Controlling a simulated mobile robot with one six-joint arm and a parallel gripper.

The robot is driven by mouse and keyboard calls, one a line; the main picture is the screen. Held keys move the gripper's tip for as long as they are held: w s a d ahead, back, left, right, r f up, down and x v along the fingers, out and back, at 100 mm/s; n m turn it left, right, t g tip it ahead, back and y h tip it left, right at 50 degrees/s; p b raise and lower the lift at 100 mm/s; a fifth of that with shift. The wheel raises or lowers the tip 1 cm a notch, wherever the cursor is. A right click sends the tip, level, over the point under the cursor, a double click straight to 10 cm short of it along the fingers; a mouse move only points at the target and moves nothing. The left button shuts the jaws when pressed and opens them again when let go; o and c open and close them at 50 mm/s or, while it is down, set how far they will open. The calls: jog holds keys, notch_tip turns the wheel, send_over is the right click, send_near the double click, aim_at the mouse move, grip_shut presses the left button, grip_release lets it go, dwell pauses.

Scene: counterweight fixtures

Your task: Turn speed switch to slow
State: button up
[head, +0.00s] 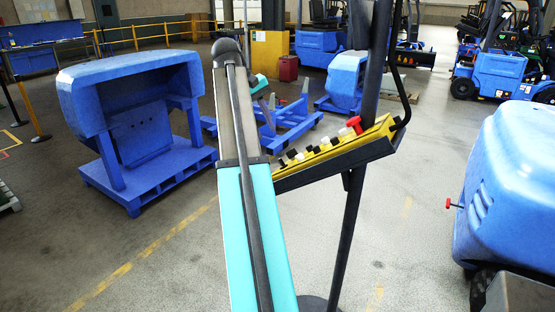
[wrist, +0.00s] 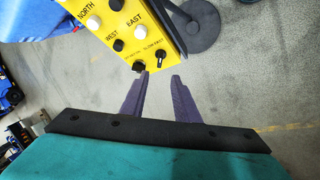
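The yellow control panel (wrist: 115,30) shows at the top of the wrist view, with printed words NORTH, WEST and EAST beside its buttons. Near its lower corner, a small black speed switch (wrist: 160,58) sits below lettering that seems to read slow and fast. Which way it points is too small to tell. My gripper (wrist: 161,75) is open and empty, its two dark fingers apart with their tips just below the switch. No contact with the switch shows. In the head view, the panel (head: 374,136) slopes on a dark post, and the switch cannot be picked out.
A black knob (wrist: 139,66) sits close to the left fingertip. A red button (head: 354,121) stands at the panel's upper end. The dark post (head: 352,215) rises right of my arm.

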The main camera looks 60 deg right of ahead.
aim_at(279, 159)
jog(key=shift+p+x, duration=1.35)
jog(key=shift+x, duration=5.4)
jog(key=shift+c, duration=0.3)
grip_shut()
jog(key=shift+a, duration=0.15)
